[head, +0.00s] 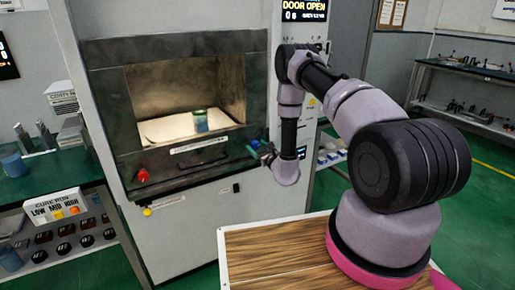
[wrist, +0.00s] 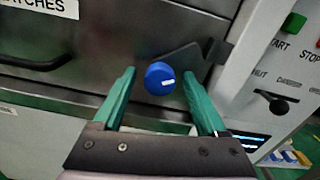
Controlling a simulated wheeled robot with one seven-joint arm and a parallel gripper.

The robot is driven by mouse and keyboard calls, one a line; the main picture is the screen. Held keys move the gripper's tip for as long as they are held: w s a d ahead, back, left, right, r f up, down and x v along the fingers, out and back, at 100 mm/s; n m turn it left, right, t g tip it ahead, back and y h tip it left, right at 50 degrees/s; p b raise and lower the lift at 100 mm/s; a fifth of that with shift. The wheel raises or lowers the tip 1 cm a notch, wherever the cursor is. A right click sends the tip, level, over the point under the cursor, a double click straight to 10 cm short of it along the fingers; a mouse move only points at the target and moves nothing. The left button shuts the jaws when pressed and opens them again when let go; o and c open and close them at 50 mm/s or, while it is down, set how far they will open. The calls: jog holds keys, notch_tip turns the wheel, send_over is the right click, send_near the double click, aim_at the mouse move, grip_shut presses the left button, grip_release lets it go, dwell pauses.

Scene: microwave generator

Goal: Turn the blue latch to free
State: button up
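The blue latch (wrist: 158,74) is a round blue knob with a short white mark, on the dark front panel in the wrist view. The mark lies nearly level, on the knob's right side. A dark flat bar runs from behind the knob up and right to a dark bracket (wrist: 218,50). My gripper (wrist: 157,78) has two green fingers, apart, one on each side of the knob. A gap shows between each finger and the knob, so it looks open. In the head view my gripper (head: 260,150) is at the panel's lower right and mostly hides the latch.
A red knob (head: 142,175) sits at the panel's lower left. A dark handle (wrist: 35,62) is left of the latch. A control panel with a black lever (wrist: 277,104) is to the right. A container (head: 201,121) stands in the lit chamber. A wooden-topped surface (head: 275,250) is below my arm.

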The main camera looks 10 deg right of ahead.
grip_shut()
jog(key=shift+m, duration=0.4)
jog(key=m, duration=0.3)
jog(key=shift+d, duration=0.15)
jog(key=m, duration=0.5)
jog(key=shift+f, duration=0.1)
jog(key=m, duration=0.4)
jog(key=shift+m, duration=0.4)
jog(key=m, duration=0.4)
jog(key=shift+f, duration=0.1)
jog(key=shift+m, duration=0.3)
jog(key=shift+s, duration=0.1)
